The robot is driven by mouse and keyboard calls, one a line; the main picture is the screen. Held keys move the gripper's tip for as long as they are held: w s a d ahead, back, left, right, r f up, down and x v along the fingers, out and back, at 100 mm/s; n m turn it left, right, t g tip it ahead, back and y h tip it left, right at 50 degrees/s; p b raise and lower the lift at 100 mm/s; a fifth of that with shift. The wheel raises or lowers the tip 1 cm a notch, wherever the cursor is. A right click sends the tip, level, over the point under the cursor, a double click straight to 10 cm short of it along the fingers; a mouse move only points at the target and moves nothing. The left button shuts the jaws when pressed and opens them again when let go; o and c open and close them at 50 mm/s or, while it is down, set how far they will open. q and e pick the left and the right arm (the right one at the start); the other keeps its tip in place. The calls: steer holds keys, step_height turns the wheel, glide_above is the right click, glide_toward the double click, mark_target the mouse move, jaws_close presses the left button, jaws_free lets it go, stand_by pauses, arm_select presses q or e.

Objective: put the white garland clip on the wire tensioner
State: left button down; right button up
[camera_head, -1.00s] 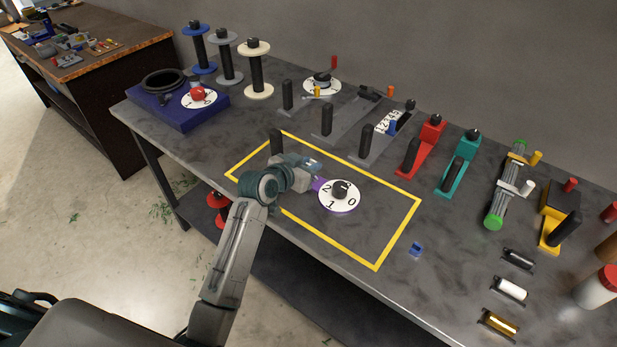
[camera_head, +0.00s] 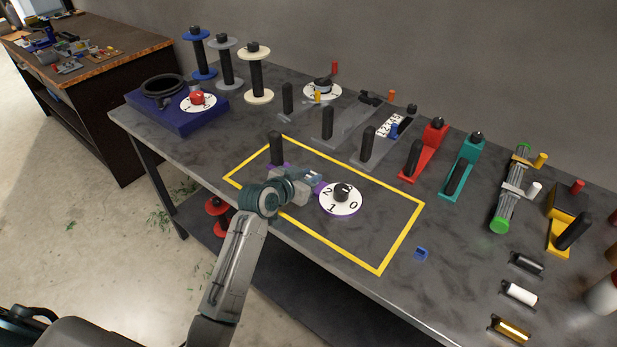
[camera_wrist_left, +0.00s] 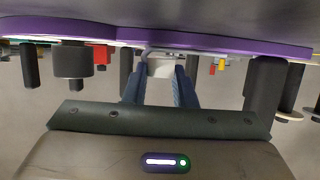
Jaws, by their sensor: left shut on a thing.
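The wire tensioner stands inside the yellow outline on the table. It has a purple base, a black post (camera_head: 276,148) at its left and a white dial (camera_head: 338,207) numbered 0, 1, 2 with a black knob at its right. My left gripper (camera_head: 314,178) is low over the tensioner, between post and dial, and hides part of the base. In the left wrist view the purple base (camera_wrist_left: 215,37) runs along the top. My fingers are shut on a small white piece, the white garland clip (camera_wrist_left: 161,69). I cannot tell whether the clip touches the base. The right gripper is out of view.
Several tools stand behind and right of the outline, including a red one (camera_head: 422,152) and a teal one (camera_head: 462,163). A blue block (camera_head: 421,254) lies right of the outline. Spools (camera_head: 258,75) and a blue box (camera_head: 180,116) are at the far left. The outline's right part is clear.

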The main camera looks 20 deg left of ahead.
arm_select(q)
steer(key=c, duration=1.2)
jaws_free()
steer(key=shift+s+f, duration=0.2)
steer(key=shift+f, duration=0.6)
steer(key=shift+r, duration=0.1)
steer(key=shift+r+p, duration=0.3)
steer(key=shift+r, duration=0.3)
steer(key=v, duration=0.4)
steer(key=b+v, duration=0.1)
steer(key=v, duration=0.6)
steer(key=shift+s+a+r+b, duration=0.15)
steer(key=shift+a+r+b, duration=0.15)
steer(key=shift+r, duration=0.1)
